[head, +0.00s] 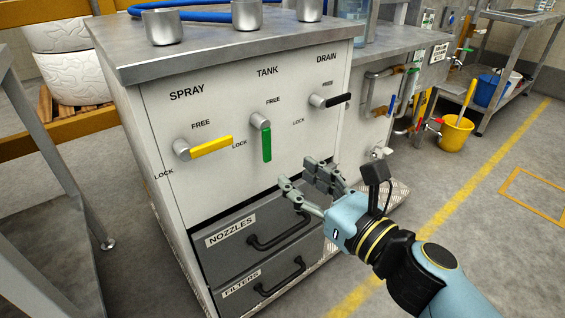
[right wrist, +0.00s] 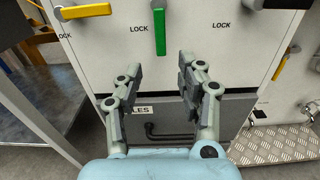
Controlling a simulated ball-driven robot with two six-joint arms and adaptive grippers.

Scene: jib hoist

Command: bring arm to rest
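My right gripper (head: 303,186) is in front of the white cabinet (head: 215,105), beside the NOZZLES drawer (head: 262,236) and below the handles. In the right wrist view its two fingers (right wrist: 154,90) stand apart with nothing between them. The yellow SPRAY handle (head: 211,146) points right, toward LOCK of the neighbouring handle. The green TANK handle (head: 267,144) hangs straight down. The black DRAIN handle (head: 338,100) points right. The right gripper is apart from all three handles. My left gripper is not in view.
A FILTERS drawer (head: 265,284) sits under the NOZZLES drawer; both look shut. Metal cups (head: 163,26) stand on the cabinet top. A metal table frame (head: 50,150) is at the left. A yellow bucket (head: 456,134) stands at the back right.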

